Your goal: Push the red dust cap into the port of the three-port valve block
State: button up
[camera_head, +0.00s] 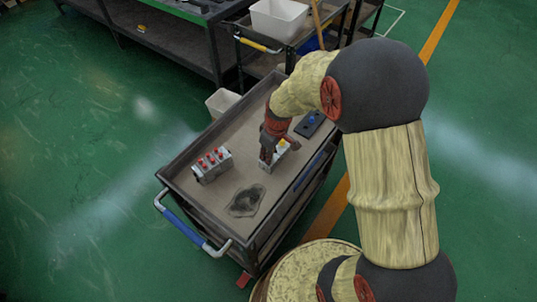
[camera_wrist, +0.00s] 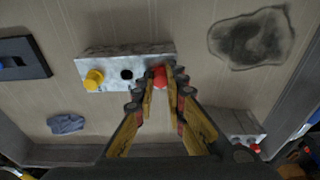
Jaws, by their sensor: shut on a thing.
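The three-port valve block (camera_wrist: 108,61) is a pale grey block at the top middle of the wrist view. It carries a yellow cap (camera_wrist: 94,79) at its left end and shows a dark open port (camera_wrist: 127,74) in the middle. My gripper (camera_wrist: 160,79) is shut on the red dust cap (camera_wrist: 159,71) over the block's right end. I cannot tell whether the cap sits in a port there or is above it. In the head view, my gripper (camera_head: 268,153) points down at the block (camera_head: 273,163) and hides the red cap.
Another block (camera_head: 212,171) with several red caps stands left on the cart top. A dark stain (camera_head: 246,200) lies near the handle end. A black tray (camera_head: 309,125) with a blue thing is behind my gripper. A blue cloth (camera_wrist: 66,123) lies in the wrist view.

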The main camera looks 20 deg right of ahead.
jog(key=o, duration=0.7)
jog(key=shift+o, duration=0.3)
notch_tip(320, 180, up, 12)
jog(key=s+d, duration=0.1)
jog(key=shift+s, duration=0.2)
jog(key=shift+f, duration=0.1)
